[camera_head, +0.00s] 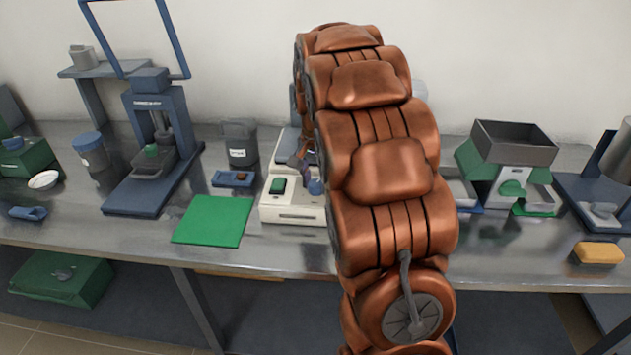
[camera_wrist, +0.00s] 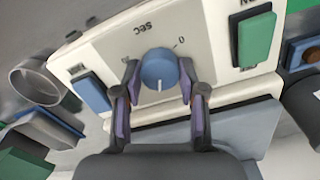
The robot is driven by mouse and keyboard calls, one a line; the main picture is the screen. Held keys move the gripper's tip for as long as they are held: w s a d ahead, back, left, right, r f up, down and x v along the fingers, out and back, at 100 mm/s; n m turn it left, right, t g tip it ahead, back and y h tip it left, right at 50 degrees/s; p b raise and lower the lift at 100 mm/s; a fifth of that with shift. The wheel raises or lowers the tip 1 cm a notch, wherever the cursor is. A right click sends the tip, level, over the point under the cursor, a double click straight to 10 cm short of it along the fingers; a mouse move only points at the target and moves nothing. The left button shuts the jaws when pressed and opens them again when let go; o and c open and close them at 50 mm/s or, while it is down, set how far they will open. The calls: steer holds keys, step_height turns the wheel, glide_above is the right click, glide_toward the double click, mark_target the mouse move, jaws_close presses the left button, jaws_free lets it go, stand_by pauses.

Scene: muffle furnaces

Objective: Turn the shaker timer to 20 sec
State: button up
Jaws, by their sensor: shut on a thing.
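The shaker is a white box (camera_head: 292,212) on the bench, mostly left of my arm, which hides part of it. Its timer knob (camera_wrist: 158,64) is round and blue-grey with a white pointer line. The line points toward the bottom of the wrist view. The panel (camera_wrist: 112,46) around the knob carries the word SEC and a 0; other marks are hidden or too small to read. My gripper (camera_wrist: 158,78) is shut on the timer knob, one finger on each side of it. In the head view the knob shows low beside my arm (camera_head: 315,187).
A green rocker switch (camera_wrist: 256,38) and a blue one (camera_wrist: 92,92) flank the panel. A green mat (camera_head: 213,220) and a dark blue press (camera_head: 160,150) stand to the left. A sieve-topped device (camera_head: 512,145) and a yellow sponge (camera_head: 598,253) are at the right.

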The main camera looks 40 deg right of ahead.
mark_target(316, 183)
steer(key=shift+m, duration=1.4)
steer(key=o, duration=1.1)
steer(key=shift+o, duration=0.2)
step_height(316, 183, up, 12)
